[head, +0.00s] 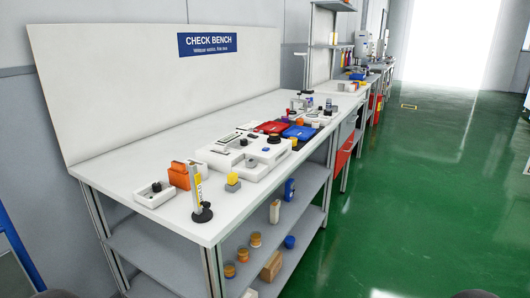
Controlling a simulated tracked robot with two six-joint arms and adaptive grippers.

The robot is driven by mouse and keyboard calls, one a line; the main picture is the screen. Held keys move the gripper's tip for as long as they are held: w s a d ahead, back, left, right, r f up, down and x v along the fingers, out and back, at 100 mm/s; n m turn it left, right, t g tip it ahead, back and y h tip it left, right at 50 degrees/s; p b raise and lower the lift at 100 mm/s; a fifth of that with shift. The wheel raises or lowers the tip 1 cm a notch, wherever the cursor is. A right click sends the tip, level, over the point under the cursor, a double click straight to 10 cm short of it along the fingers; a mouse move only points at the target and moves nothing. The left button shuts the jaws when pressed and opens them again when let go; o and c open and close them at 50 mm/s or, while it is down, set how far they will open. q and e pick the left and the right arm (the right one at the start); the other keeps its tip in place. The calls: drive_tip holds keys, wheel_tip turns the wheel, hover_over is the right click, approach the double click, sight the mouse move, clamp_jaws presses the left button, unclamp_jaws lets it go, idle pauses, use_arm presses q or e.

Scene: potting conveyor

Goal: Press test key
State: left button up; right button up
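The check bench (130,185) stands left of centre in the head view, under a blue "CHECK BENCH" sign (207,44). A white device (245,163) with raised blocks and a dark display-like strip sits near the bench's front edge. A grey block with a yellow top (233,182) stands just in front of it. A black round knob (274,139) shows at its far right. I cannot tell which part is the test key. Neither gripper is visible; only dark rounded shapes show at the bottom edge.
An orange block (181,178), a white tray with a black knob (154,194) and a yellow upright post on a black base (202,213) are at the near end. Red (271,127) and blue (299,132) trays lie farther back. The green floor (420,200) at right is open.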

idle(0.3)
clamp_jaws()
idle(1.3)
